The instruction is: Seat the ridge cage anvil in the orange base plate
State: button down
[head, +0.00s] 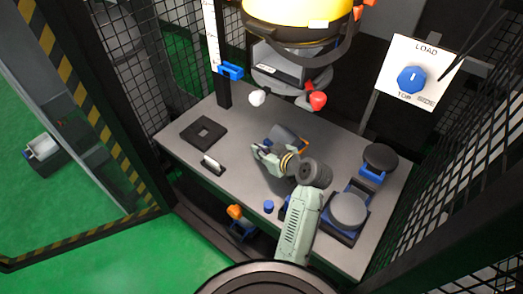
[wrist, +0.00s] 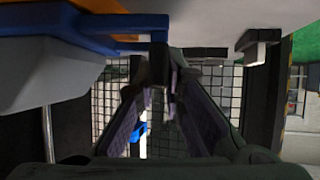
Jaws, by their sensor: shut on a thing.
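The ridge cage anvil looks like a grey block with a blue edge (head: 284,136) at the middle of the table, partly hidden by my gripper (head: 256,152). An orange edge, apparently the orange base plate (head: 304,143), shows at its right. In the wrist view the grey block (wrist: 45,75) and its blue bar (wrist: 95,40) fill the upper left, with the orange plate (wrist: 110,8) beside the bar. My gripper (wrist: 158,70) is shut at the bar's end; the exact grip is dark. How the anvil meets the plate is hidden.
The yellow drop unit (head: 298,15) hangs behind. Mesh walls (head: 470,150) flank the table.

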jog(key=shift+r, duration=0.2)
jog(key=c, duration=1.6)
grip_release()
jog(key=shift+f, duration=0.1)
jog(key=shift+f, duration=0.2)
jog(key=v, duration=1.2)
jog(key=shift+r, duration=0.1)
